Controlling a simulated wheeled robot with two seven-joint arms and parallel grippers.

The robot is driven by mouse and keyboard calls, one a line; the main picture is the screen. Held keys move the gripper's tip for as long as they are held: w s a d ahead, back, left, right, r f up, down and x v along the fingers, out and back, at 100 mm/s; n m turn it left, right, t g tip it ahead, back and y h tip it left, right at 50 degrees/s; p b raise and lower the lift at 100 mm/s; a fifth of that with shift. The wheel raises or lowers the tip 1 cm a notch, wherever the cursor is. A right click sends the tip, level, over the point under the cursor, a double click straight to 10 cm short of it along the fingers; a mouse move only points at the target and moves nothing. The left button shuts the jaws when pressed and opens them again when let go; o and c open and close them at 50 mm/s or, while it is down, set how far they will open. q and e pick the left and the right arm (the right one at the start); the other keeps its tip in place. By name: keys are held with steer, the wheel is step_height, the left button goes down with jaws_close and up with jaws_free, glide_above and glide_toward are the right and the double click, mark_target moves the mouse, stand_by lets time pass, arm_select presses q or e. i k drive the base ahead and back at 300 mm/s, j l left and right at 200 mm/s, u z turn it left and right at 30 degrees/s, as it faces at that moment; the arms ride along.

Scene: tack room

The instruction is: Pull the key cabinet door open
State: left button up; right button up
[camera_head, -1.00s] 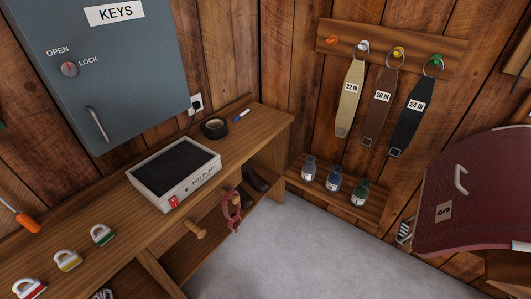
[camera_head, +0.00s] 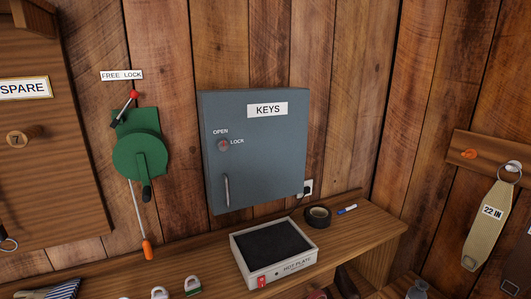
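The grey-blue key cabinet (camera_head: 265,158) hangs on the wooden wall in the middle of the view, with a white KEYS label on its door. Its door looks shut. A round knob (camera_head: 223,145) sits on the door's left side, between the OPEN and LOCK words; its exact setting is too small to tell. A vertical metal handle (camera_head: 227,190) is below the knob near the door's left edge. Neither of my grippers is in view, and nothing touches the cabinet.
A green lever device (camera_head: 139,150) hangs left of the cabinet. Padlocks (camera_head: 192,284) sit at the bench front.

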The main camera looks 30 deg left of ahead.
mark_target(266, 132)
steer(key=i+j+u, duration=0.1)
steer(key=u, duration=0.6)
